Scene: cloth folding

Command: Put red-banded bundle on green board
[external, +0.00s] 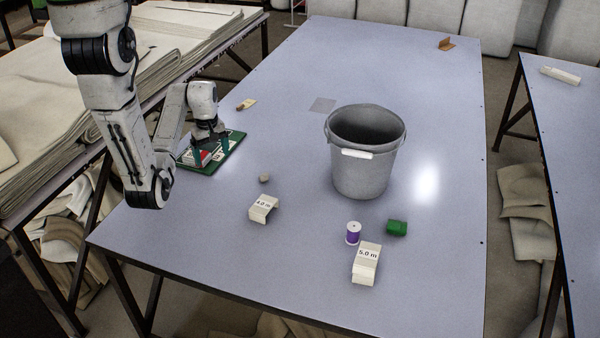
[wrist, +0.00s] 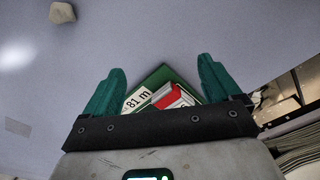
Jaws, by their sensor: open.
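The green board (external: 232,148) lies flat on the left part of the table, and it also shows in the wrist view (wrist: 158,78). The red-banded bundle (external: 199,157) is on the board; its red band shows in the wrist view (wrist: 170,96), between my fingers. A white item marked "81 m" (wrist: 136,100) lies beside it on the board. My gripper (external: 210,143) is right over the board, fingers apart around the bundle. The wrist view shows the two teal fingertips (wrist: 160,80) with a gap between them. The bundle's lower part is hidden by my gripper.
A grey bucket (external: 364,175) stands mid-table. Nearby are bundles marked "4.0 m" (external: 263,208) and "5.0 m" (external: 366,262), a purple spool (external: 353,233), a green roll (external: 397,228) and a small stone-like lump (external: 264,178). The far table is mostly clear.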

